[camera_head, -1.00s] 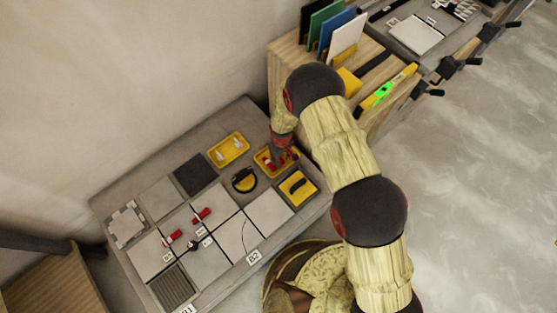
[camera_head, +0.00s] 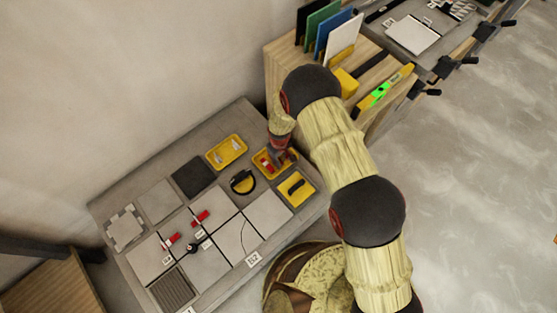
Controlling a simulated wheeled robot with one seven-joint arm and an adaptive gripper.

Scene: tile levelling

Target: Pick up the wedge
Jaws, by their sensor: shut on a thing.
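My gripper (camera_head: 277,159) points down into a yellow tray (camera_head: 259,168) near the back right of the grey work table. It is shut on a red wedge, which is mostly hidden by the fingers. Other red pieces (camera_head: 265,162) lie in the same tray beside the fingers. I cannot tell whether the held wedge is clear of the tray floor. Two more red wedges, one nearer (camera_head: 172,239) and one farther (camera_head: 201,217), lie on the joints between the grey tiles.
A second yellow tray (camera_head: 227,151) with small white pieces stands to the left. A round black-and-yellow tool (camera_head: 243,182) and a yellow float with a black handle (camera_head: 296,188) lie close by. A wooden cabinet (camera_head: 284,73) with upright coloured boards stands behind my arm.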

